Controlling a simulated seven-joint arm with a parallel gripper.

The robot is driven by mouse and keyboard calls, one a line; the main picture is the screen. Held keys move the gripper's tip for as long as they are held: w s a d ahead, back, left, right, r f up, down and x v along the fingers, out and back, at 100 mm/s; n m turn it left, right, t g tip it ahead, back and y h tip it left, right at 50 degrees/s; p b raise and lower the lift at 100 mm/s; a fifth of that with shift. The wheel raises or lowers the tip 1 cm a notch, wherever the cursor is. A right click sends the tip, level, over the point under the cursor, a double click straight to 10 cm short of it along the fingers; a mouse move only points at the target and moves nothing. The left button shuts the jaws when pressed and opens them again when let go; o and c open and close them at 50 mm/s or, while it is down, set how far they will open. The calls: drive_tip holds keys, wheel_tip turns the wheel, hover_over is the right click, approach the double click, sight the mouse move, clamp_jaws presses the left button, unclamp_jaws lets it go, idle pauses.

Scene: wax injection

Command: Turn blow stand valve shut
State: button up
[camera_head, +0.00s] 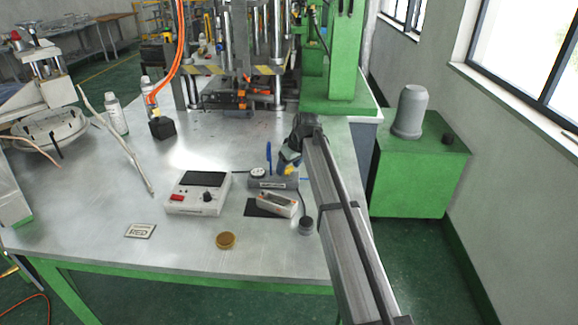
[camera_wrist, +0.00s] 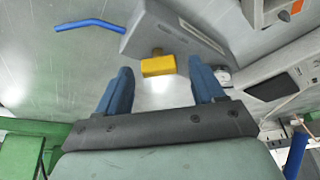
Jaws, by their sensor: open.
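The blow stand (camera_head: 268,183) is a low grey block with a round gauge on the table, left of my gripper in the head view. Its yellow valve handle (camera_wrist: 158,66) shows in the wrist view on a short brass-coloured stem beside the grey body (camera_wrist: 165,32). My gripper (camera_wrist: 161,75) is open, with one blue finger on each side of the yellow handle and a gap on both sides. In the head view my gripper (camera_head: 290,158) is low over the stand's right end and partly hides the valve there.
A blue bent piece (camera_wrist: 90,25) lies near the stand in the wrist view. A white control box (camera_head: 198,193) is left of the stand. A small pale device (camera_head: 277,203) on a dark mat is in front. A brown round tin (camera_head: 226,240) sits nearer the front edge.

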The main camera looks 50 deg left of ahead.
drive_tip(key=shift+f, duration=0.1)
drive_tip(key=c, duration=1.1)
